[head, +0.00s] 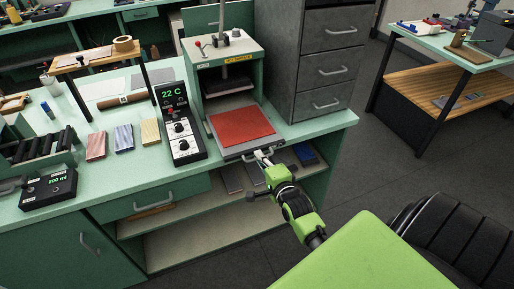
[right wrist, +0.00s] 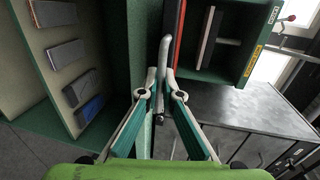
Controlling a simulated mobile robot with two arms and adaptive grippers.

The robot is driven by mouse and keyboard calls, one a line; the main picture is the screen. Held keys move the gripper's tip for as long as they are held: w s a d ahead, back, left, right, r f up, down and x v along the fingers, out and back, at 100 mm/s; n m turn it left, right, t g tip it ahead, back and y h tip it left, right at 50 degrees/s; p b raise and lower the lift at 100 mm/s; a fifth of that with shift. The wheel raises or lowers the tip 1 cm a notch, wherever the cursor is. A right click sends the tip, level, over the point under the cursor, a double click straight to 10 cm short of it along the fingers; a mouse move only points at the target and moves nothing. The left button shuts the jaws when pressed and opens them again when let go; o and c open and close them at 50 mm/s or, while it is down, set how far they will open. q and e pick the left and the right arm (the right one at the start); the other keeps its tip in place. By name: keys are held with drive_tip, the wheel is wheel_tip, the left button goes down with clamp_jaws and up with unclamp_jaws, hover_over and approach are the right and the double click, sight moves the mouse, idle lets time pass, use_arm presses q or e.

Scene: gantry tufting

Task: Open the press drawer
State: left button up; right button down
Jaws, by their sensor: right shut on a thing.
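The press (head: 226,72) stands on the mint-green bench, with a pale housing and a yellow label. Its drawer (head: 247,151) sticks out of the front of the housing with a red pad (head: 241,126) on top. My right gripper (head: 263,157) is at the drawer's front edge, shut on the drawer handle. In the right wrist view the grey handle (right wrist: 165,58) sits between the fingertips (right wrist: 165,75), and the red pad's edge (right wrist: 172,35) shows beyond. The fingers partly hide the handle. My left gripper is out of view.
A controller (head: 180,128) reading 22 C stands left of the drawer. A grey drawer cabinet (head: 318,60) stands to the right of the press. Open shelves (head: 215,213) with small blocks lie below the bench top.

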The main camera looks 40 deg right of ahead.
drive_tip(key=shift+s+f, duration=0.1)
drive_tip(key=shift+f, duration=0.2)
drive_tip(key=c, duration=2.3)
unclamp_jaws()
drive_tip(key=shift+o, duration=0.3)
drive_tip(key=shift+r, duration=0.15)
drive_tip(key=shift+r, duration=0.1)
drive_tip(key=v, duration=1.2)
